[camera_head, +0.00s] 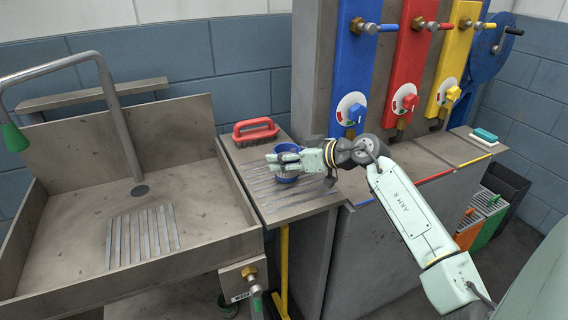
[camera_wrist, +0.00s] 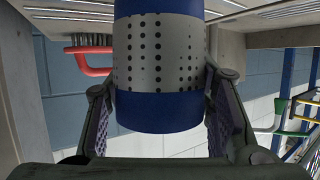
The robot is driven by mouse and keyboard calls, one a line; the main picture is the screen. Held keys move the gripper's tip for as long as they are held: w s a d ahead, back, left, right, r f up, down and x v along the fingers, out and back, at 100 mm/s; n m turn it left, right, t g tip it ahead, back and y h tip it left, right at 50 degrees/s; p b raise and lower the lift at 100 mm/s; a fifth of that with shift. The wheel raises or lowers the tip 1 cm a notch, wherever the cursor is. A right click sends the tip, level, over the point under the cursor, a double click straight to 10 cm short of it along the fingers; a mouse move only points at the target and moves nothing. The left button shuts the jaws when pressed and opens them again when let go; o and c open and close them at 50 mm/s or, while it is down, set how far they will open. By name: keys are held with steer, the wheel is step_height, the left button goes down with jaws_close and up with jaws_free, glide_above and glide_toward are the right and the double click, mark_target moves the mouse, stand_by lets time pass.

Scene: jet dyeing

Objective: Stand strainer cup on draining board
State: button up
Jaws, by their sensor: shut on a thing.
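The strainer cup is a cylinder with blue bands and a grey perforated middle. It fills the centre of the wrist view (camera_wrist: 160,55), between the two finger pads. In the head view only parts of the blue cup (camera_head: 286,178) show behind my fingers. My gripper (camera_head: 280,164) is shut on the cup, at the ribbed draining board (camera_head: 300,200) right of the sink. The cup looks upright in the head view. I cannot tell whether its base touches the board.
A red-handled brush (camera_head: 255,131) lies at the back of the board. The sink basin (camera_head: 190,215) with its tall tap is to the left. Blue (camera_head: 357,65), red (camera_head: 412,60) and yellow (camera_head: 455,60) valve panels stand behind right. The board's front strip is clear.

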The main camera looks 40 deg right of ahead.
steer(key=shift+f, duration=0.6)
steer(key=shift+r, duration=0.1)
steer(key=o, duration=1.3)
